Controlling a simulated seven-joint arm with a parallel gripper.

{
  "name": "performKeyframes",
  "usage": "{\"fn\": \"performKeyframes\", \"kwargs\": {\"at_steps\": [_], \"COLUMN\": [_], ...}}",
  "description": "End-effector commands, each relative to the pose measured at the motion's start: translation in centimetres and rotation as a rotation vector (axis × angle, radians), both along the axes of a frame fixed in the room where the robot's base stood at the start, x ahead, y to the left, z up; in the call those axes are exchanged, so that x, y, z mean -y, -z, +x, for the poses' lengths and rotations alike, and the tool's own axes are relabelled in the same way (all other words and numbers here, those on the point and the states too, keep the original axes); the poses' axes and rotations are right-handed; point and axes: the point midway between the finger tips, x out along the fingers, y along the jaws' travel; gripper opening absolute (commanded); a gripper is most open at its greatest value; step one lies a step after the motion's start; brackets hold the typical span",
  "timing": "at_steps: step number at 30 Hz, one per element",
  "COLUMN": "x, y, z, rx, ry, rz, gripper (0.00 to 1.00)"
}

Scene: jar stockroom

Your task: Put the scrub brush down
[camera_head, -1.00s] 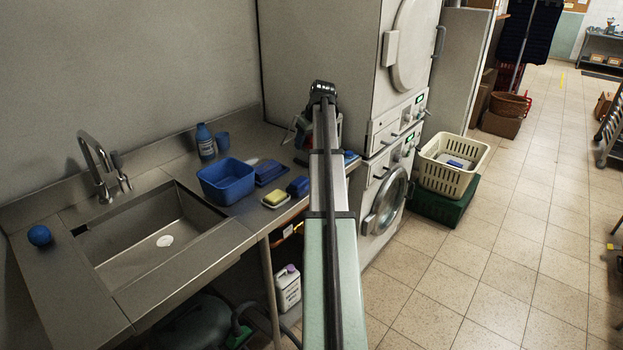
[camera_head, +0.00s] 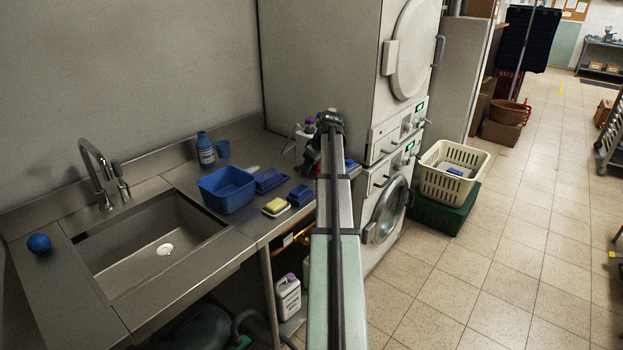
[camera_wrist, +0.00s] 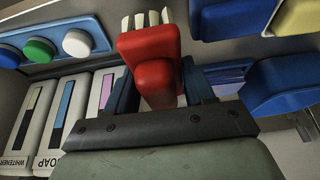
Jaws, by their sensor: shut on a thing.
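The scrub brush (camera_wrist: 148,50) has a red body and pale bristles at its far end. My gripper (camera_wrist: 160,88) is shut on it, with a finger on either side of its body, in the wrist view. The bristles point to the top of that picture, away from my palm. In the head view, my arm hides most of the gripper, and I cannot make out the brush clearly. My arm's end is over the right end of the steel counter (camera_head: 150,285). I cannot tell whether the brush touches a surface.
White labelled bottles (camera_wrist: 75,105) stand left of the brush, beside a blue holder (camera_wrist: 50,62) with round caps. Blue items (camera_wrist: 280,85) lie close on the right. On the counter are a blue tub (camera_head: 228,190), a yellow sponge (camera_head: 275,205) and a sink (camera_head: 150,245). Washing machines (camera_head: 385,210) stand behind.

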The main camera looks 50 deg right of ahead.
Motion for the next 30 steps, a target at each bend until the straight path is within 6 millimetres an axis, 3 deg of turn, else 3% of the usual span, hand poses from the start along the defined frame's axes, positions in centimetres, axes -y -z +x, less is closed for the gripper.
{"fn": "performKeyframes", "kwargs": {"at_steps": [12,25,26,30], "x": [0.0,0.0,0.0,0.0], "y": [4.0,4.5,4.5,4.5], "z": [0.0,0.0,0.0,0.0], "rx": [0.000,0.001,0.001,0.001], "ry": [0.000,0.000,0.000,0.000], "rz": [0.000,0.000,-0.001,-0.001], "gripper": [0.29,0.29,0.55,0.64]}}
